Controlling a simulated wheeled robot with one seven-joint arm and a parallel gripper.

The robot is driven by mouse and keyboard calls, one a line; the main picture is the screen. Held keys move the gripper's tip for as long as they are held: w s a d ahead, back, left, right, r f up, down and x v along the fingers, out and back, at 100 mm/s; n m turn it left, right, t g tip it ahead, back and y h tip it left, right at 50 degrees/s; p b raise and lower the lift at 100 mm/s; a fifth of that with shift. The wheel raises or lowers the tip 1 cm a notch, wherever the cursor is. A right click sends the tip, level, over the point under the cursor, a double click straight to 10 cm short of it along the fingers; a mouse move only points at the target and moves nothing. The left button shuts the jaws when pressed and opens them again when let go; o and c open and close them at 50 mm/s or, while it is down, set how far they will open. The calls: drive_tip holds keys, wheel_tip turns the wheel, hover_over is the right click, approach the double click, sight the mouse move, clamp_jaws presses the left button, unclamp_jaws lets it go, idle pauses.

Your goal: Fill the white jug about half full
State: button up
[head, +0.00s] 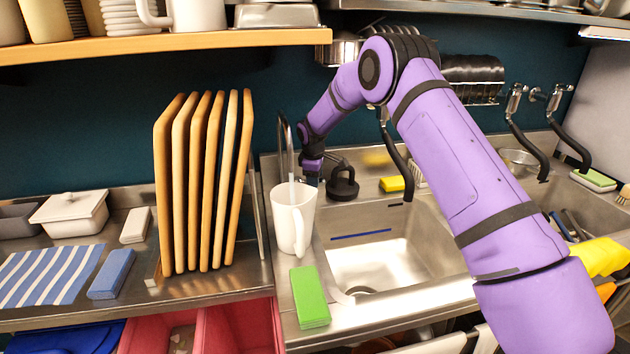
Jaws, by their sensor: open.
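The white jug (301,228) stands upright on the steel counter at the left edge of the sink, its handle toward me. A thin curved tap (281,130) rises behind it, with its spout over the jug's mouth. A pale vertical streak between spout and jug looks like running water, but I cannot be sure. The jug's inside is mostly hidden, so I cannot tell its level. My gripper (312,178) is small and dark in view, just behind and right of the jug, close to the tap. It is open, and I see nothing held in it.
A green sponge (310,297) lies in front of the jug. The sink basin (385,260) is to its right, with a black round item (342,184) and a yellow sponge (392,184) behind. Upright wooden boards (180,190) stand close on the left.

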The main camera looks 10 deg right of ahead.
wheel_tip(320, 180, up, 9)
drive_tip(key=s, duration=0.1)
drive_tip(key=shift+s+a+r, duration=0.15)
drive_tip(key=shift+s+a, duration=0.2)
drive_tip(key=shift+a, duration=0.05)
